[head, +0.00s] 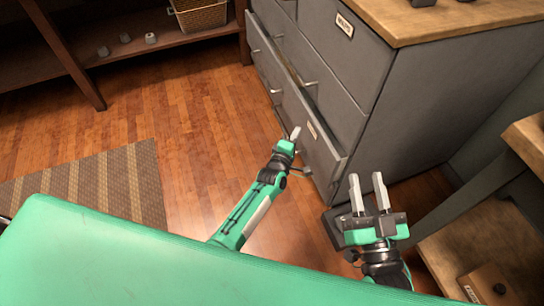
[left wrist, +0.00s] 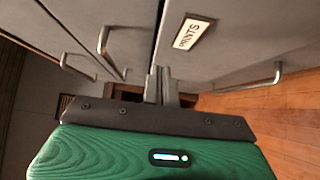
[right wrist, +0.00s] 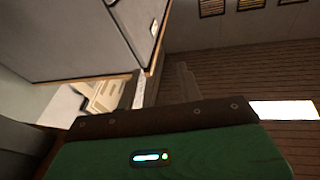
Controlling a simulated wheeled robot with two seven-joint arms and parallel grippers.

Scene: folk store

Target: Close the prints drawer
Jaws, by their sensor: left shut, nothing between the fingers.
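The prints drawer (head: 323,158) is a low grey drawer in the grey cabinet, standing partly out, with a dark gap behind its front. In the left wrist view its front (left wrist: 235,45) fills the upper right, with a PRINTS label (left wrist: 192,33) and a metal handle (left wrist: 266,78). My left gripper (head: 295,133) is shut and empty, its fingertips close to the drawer front near the label; I cannot tell whether they touch. My right gripper (head: 367,180) is open and empty, to the right of the drawer by the cabinet's side.
The cabinet (head: 415,110) has more drawers above and a wooden top (head: 440,22). A wooden-topped table (head: 470,235) stands at right. A striped rug (head: 100,190) lies at left. The wooden floor (head: 190,120) before the drawers is clear. A shelf with a basket (head: 200,15) stands behind.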

